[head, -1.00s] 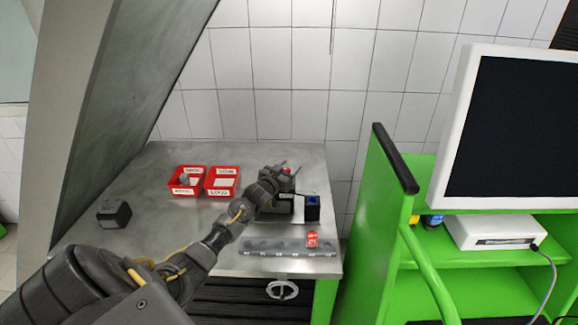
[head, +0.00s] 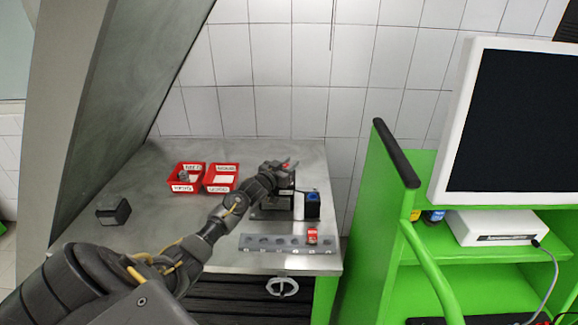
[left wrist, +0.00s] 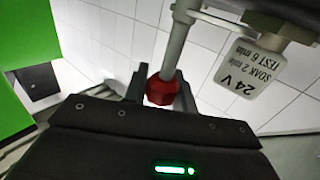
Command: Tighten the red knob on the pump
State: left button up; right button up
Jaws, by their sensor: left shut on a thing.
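The pump (head: 280,198) is a dark unit with a blue-topped block beside it, at the right back of the metal table. My left gripper (head: 286,167) is at the top of the pump, and its arm hides part of the unit. The red knob (left wrist: 161,90) shows in the left wrist view at the end of a grey pipe. My left gripper (left wrist: 160,86) is shut on the red knob, with dark fingers on either side of it. A white tag (left wrist: 249,66) reading 24 V hangs to the right. My right gripper is not in view.
Two red labelled bins (head: 221,178) stand left of the pump. A grey strip with holes (head: 262,242) holds a red item (head: 312,235) near the front edge. A dark block (head: 113,211) lies at left. A green cart (head: 385,215) bounds the right.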

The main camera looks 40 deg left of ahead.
pick_arm(q)
jog(key=m+h+b, duration=0.2)
jog(key=h+b, duration=0.1)
jog(key=m+g+h+b, duration=0.1)
jog(key=m+h+b, duration=0.1)
jog(key=h+b, duration=0.1)
jog(key=m+g+h+b, duration=0.1)
jog(key=m+h+b, duration=0.1)
jog(key=h+b, duration=0.1)
jog(key=shift+s+d+f+b, duration=0.1)
jog(key=shift+d+f+b, duration=0.15)
jog(key=shift+d+b, duration=0.1)
jog(key=shift+d+r+m+g+h+b, duration=0.15)
jog(key=shift+r+m+g+h+b, duration=0.2)
jog(key=shift+h+b, duration=0.3)
jog(key=shift+f, duration=0.1)
jog(key=o, duration=1)
